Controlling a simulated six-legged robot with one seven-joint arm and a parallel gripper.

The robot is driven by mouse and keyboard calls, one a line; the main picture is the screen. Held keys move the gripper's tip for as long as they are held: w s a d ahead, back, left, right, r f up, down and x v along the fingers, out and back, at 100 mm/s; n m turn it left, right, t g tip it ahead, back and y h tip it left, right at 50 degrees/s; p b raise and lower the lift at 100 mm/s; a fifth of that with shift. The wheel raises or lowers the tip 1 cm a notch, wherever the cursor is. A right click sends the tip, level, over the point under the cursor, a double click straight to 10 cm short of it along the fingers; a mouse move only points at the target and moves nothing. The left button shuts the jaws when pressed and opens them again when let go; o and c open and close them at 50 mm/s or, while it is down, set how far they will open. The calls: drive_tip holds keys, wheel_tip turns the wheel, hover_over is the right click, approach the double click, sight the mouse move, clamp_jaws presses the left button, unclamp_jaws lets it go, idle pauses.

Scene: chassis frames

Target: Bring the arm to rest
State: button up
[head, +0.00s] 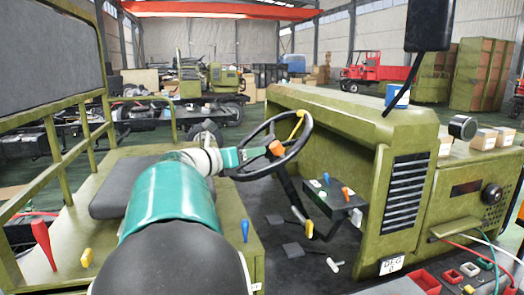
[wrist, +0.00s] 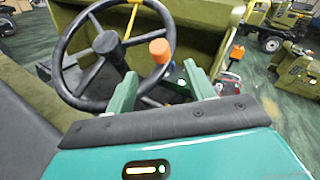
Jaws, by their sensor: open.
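My arm (head: 172,195), teal and white, reaches from the bottom of the head view toward the steering wheel of an olive-green vehicle. My gripper (wrist: 158,78) shows in the wrist view as two green fingers standing apart, open, with nothing held between them. In the head view the gripper (head: 246,157) is beside the left rim of the black steering wheel (head: 299,148). An orange knob (wrist: 160,51) on the wheel's rim appears just beyond the fingertips. I cannot tell whether a finger touches the wheel.
A yellow lever (head: 297,125) stands by the wheel, and a control box (head: 333,197) with small knobs is right of it. A dark seat (head: 120,187) and green rails (head: 62,150) are at left. A red-handled lever (head: 43,243) and blue handle (head: 245,231) stand up nearby.

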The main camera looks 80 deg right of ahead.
drive_tip(key=shift+w+a, duration=0.3)
drive_tip(key=shift+a, duration=0.2)
